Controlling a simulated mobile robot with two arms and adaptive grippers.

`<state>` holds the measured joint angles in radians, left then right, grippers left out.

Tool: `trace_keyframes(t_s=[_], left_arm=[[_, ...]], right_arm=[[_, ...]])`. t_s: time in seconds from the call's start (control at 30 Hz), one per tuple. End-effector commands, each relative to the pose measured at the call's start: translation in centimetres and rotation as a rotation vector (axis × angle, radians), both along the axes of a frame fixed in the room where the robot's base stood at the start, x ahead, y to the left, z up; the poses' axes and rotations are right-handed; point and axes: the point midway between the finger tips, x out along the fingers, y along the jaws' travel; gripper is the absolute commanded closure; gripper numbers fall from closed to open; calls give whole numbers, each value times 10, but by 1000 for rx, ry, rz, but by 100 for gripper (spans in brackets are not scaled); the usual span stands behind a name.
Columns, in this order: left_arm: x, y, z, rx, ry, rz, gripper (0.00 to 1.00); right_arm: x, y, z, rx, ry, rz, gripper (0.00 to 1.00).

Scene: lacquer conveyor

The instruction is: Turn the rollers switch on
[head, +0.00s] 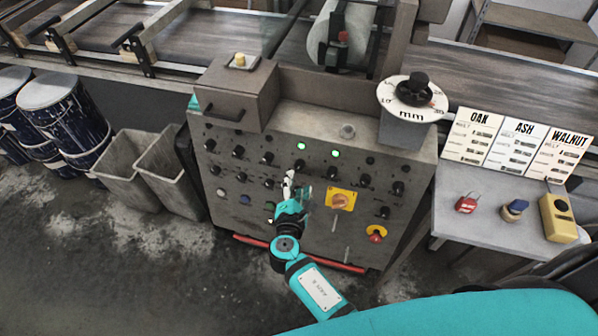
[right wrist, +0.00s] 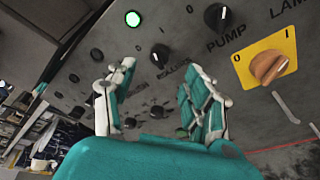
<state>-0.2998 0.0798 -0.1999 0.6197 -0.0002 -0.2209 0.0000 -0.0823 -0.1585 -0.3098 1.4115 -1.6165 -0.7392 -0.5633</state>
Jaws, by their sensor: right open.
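The rollers switch (right wrist: 160,55) is a black rotary knob on the grey control panel (head: 230,165). In the right wrist view it sits just above the printed ROLLERS label, beyond the fingertips. Its pointer is too small to read surely. My right gripper (right wrist: 155,92) is open and empty, with its two fingers apart below the knob and not seen touching it. In the head view the right gripper (head: 290,187) is in front of the panel's middle and hides part of it. My left gripper is not in view.
Close by are the pump knob (right wrist: 217,17), a yellow-plated orange switch (right wrist: 270,67) and a lit green lamp (right wrist: 132,18). A red stop button (head: 376,234) sits lower right. A table (head: 465,225) stands right of the panel, grey bins (head: 130,170) left.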

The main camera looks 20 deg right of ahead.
Motion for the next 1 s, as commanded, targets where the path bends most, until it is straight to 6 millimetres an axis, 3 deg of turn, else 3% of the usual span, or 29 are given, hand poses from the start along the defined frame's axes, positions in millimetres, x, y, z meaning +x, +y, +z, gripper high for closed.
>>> trace_keyframes(t_s=[0.1,0.3,0.73,1.0], left_arm=[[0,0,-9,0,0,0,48],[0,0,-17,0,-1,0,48],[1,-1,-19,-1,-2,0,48],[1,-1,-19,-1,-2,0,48]], right_arm=[[23,-10,-7,-2,-2,0,48],[49,-21,-13,-1,-2,0,48],[58,-26,-15,0,0,0,48],[58,-26,-15,0,0,0,81]])
